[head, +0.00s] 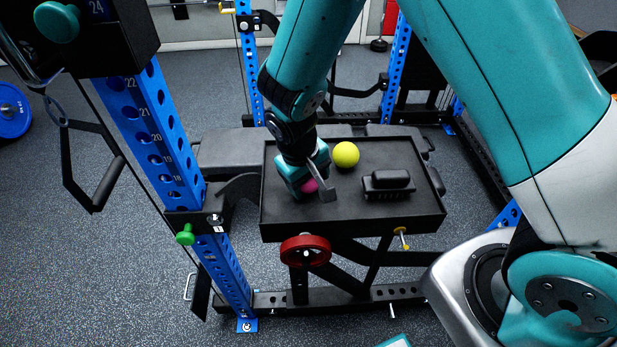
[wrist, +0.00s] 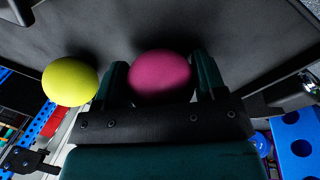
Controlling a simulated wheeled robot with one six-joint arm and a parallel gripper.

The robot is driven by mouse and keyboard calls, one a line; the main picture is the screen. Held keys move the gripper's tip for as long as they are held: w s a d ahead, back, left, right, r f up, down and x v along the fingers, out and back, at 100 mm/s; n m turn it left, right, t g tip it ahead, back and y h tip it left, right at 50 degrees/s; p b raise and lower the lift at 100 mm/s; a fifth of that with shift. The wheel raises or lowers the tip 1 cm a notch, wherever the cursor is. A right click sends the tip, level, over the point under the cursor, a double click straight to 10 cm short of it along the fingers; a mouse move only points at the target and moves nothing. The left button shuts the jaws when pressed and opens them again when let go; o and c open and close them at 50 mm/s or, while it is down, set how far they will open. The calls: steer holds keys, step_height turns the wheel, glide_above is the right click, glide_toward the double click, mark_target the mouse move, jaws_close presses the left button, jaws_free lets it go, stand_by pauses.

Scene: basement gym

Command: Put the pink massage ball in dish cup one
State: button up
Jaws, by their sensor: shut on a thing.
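The pink massage ball (head: 309,186) is between the fingers of my gripper (head: 312,182) over the left part of a black tray. In the wrist view the pink ball (wrist: 160,75) sits between both fingers of my gripper (wrist: 160,84), which are shut on it. In the head view my gripper hides most of the ball, and I cannot tell whether it touches the tray floor. I cannot make out dish cup one in either view.
The black tray (head: 290,229) has a raised rim. It also holds a yellow ball (head: 346,154), right of my gripper, and a black block-like object (head: 387,184) farther right. A blue rack upright (head: 168,140) stands to the left. A red handwheel (head: 305,251) is below the tray's front.

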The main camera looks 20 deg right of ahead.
steer(key=shift+f, duration=0.1)
steer(key=o, duration=0.5)
steer(key=shift+f, duration=0.1)
steer(key=o, duration=0.5)
